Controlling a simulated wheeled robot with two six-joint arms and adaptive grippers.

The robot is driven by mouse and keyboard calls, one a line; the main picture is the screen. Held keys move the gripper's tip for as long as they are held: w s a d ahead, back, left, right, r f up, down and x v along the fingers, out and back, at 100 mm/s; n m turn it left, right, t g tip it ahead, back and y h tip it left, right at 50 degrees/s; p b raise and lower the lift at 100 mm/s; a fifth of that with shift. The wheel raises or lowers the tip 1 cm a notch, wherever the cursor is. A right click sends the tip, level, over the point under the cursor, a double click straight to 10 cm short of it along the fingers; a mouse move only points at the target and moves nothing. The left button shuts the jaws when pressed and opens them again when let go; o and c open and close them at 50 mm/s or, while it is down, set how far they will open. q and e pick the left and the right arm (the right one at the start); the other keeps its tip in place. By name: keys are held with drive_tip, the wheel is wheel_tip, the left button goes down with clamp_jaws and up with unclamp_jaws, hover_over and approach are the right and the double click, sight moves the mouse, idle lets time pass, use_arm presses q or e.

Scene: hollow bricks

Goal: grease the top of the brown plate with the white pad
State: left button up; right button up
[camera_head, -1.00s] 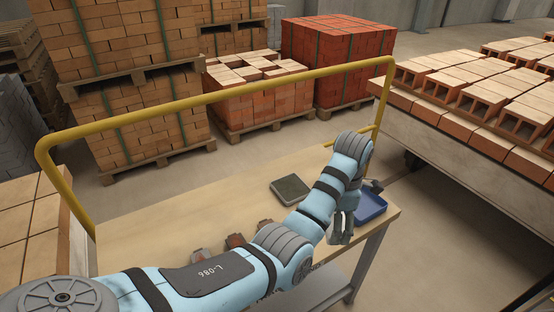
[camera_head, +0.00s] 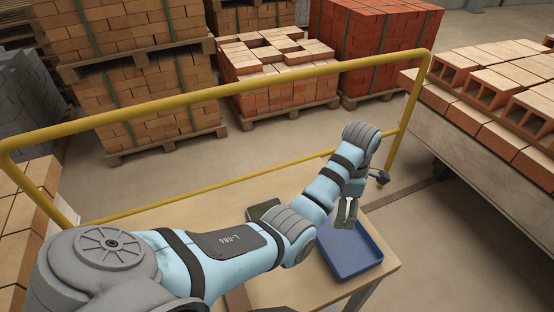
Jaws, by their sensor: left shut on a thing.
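Whether the pad touches the tray is unclear. A brown flat piece (camera_head: 237,299), perhaps the brown plate, shows only in part at the bottom of the head view, beside my left arm. My arm hides the rest of it.
A dark grey-green flat block (camera_head: 261,209) lies on the wooden table (camera_head: 293,290), partly behind my arm. A yellow rail (camera_head: 240,88) runs along the table's far side. Brick stacks (camera_head: 275,72) stand beyond, and a bench of hollow bricks (camera_head: 490,110) stands at right.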

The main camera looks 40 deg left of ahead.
drive_tip(key=o, duration=0.4)
drive_tip(key=r+p, duration=0.1)
drive_tip(key=s+r+p, duration=0.2)
drive_tip(key=r, duration=0.1)
drive_tip(key=shift+r, duration=0.1)
use_arm(q)
drive_tip(key=s+a+f, duration=0.2)
drive_tip(key=a, duration=0.4)
drive_tip(key=s+a+f, duration=0.2)
drive_tip(key=a, duration=0.5)
drive_tip(key=s+a+f, duration=0.2)
drive_tip(key=a+f, duration=0.1)
drive_tip(key=a, duration=0.4)
drive_tip(key=shift+a+p, duration=0.2)
drive_tip(key=shift+p, duration=0.15)
drive_tip(key=f+b, duration=0.4)
drive_tip(key=b, duration=0.1)
drive_tip(key=shift+s+f, duration=0.2)
drive_tip(key=shift+s, duration=0.05)
drive_tip(key=shift+w+f+b, duration=0.15)
drive_tip(key=shift+f+b, duration=0.2)
use_arm(e)
drive_tip(key=shift+o, duration=0.2)
drive_tip(key=f, duration=0.2)
drive_tip(key=w+f, duration=0.1)
drive_tip(key=f, duration=0.2)
drive_tip(key=shift+w+a+f, duration=0.1)
drive_tip(key=shift+a, duration=0.05)
use_arm(q)
drive_tip(key=shift+r, duration=0.2)
